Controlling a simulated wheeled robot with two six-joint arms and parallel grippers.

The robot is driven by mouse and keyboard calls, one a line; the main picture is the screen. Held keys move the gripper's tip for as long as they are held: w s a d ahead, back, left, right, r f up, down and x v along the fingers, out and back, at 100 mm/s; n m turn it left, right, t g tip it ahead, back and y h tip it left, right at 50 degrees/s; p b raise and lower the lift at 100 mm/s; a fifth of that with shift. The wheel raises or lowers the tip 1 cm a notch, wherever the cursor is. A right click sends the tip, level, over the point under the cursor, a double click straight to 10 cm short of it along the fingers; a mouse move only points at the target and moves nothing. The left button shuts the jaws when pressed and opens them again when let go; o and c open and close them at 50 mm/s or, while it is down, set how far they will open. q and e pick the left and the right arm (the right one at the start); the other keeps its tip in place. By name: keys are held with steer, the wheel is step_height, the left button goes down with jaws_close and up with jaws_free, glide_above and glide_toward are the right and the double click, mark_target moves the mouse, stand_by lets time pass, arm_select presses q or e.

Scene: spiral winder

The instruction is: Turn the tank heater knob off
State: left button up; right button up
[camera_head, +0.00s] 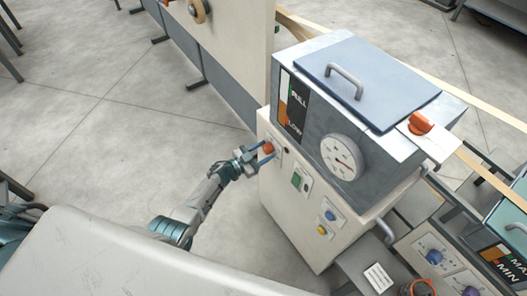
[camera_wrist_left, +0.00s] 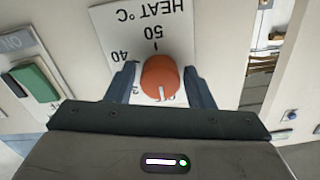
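The orange-red heater knob (camera_head: 268,148) is on the front panel of the tank cabinet. In the left wrist view the knob (camera_wrist_left: 160,76) sits on a white plate marked HEAT °C (camera_wrist_left: 150,30), which appears upside down with 40 and 50 readable. The knob's white mark points toward the bottom of the picture, beside a mostly hidden label. My left gripper (camera_head: 258,153) is at the knob with one finger on each side. In the wrist view the fingers (camera_wrist_left: 160,88) look open, with narrow gaps beside the knob. My right gripper is out of view.
A green switch (camera_wrist_left: 35,80) is beside the heat plate. The tank (camera_head: 340,110) above carries a round gauge (camera_head: 341,157), a FULL/LOW level strip and a lid with a handle (camera_head: 344,82). Blue and yellow buttons (camera_head: 325,222) are lower on the panel. Open floor lies to the left.

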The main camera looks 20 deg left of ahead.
arm_select(q)
steer(key=shift+o, duration=0.7)
steer(key=v, duration=1)
steer(key=shift+s+a, duration=0.3)
steer(key=shift+f, duration=0.1)
steer(key=s+a+f+n+g+y, duration=0.25)
steer(key=s+f+n+y, duration=0.2)
steer(key=s+f, duration=0.55)
steer(key=s+a+f+n+g+y, duration=0.1)
steer(key=s+a+f+n+y, duration=0.25)
steer(key=s+f+y, duration=0.6)
steer(key=s+f+n+g+h, duration=0.1)
steer(key=s+f+g, duration=0.3)
steer(key=s, duration=1.1)
steer(key=s+d+f+n+g+h, duration=0.1)
steer(key=s+f+g, duration=0.4)
steer(key=s+f, duration=0.6)
steer(key=s, duration=0.4)
steer(key=shift+f, duration=0.2)
steer(key=shift+s+g, duration=0.1)
steer(key=shift+g, duration=0.15)
